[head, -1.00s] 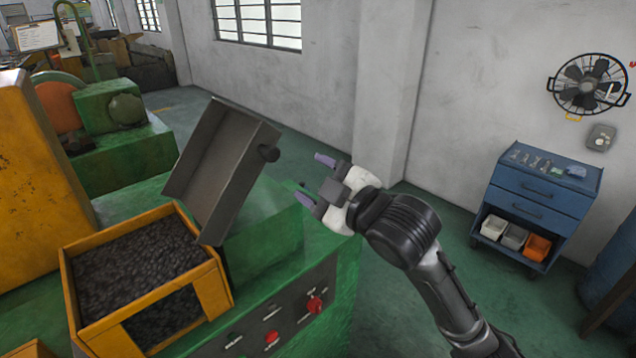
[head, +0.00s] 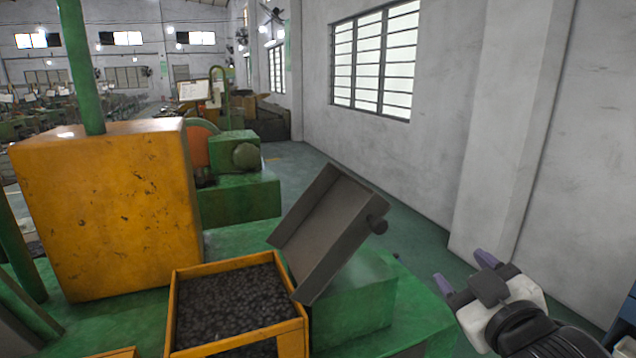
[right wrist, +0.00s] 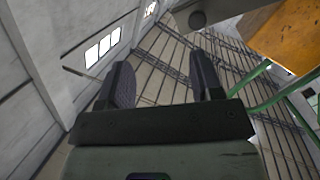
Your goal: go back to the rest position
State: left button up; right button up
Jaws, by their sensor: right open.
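My right gripper (head: 463,271) is at the lower right of the head view, its two purple-grey fingers apart and nothing between them. It is to the right of the tilted grey metal chute (head: 325,228) and clear of it. In the right wrist view the open fingers (right wrist: 168,85) show against the far wall and ceiling, with an empty gap between them. My left gripper is in neither view.
A yellow bin (head: 290,335) of dark small parts (head: 232,303) stands below the chute on the green machine (head: 350,305). A large yellow housing (head: 110,210) is at the left. Green floor (head: 410,245) lies free between machine and wall (head: 420,150).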

jog(key=s+d+f+m+g+h, duration=0.1)
jog(key=s+f+m+g, duration=0.15)
jog(key=s+f, duration=0.75)
jog(key=s+f+m+g+h, duration=0.15)
jog(key=f+g, duration=0.25)
jog(key=f, duration=1.4)
jog(key=s+f+m+g+y, duration=0.1)
jog(key=s+f+g, duration=0.6)
jog(key=s+f, duration=1.4)
notch_tip(320, 180, up, 15)
jog(key=p, duration=1.4)
jog(key=shift+s+a, duration=0.35)
jog(key=shift+s, duration=0.1)
jog(key=shift+r, duration=0.1)
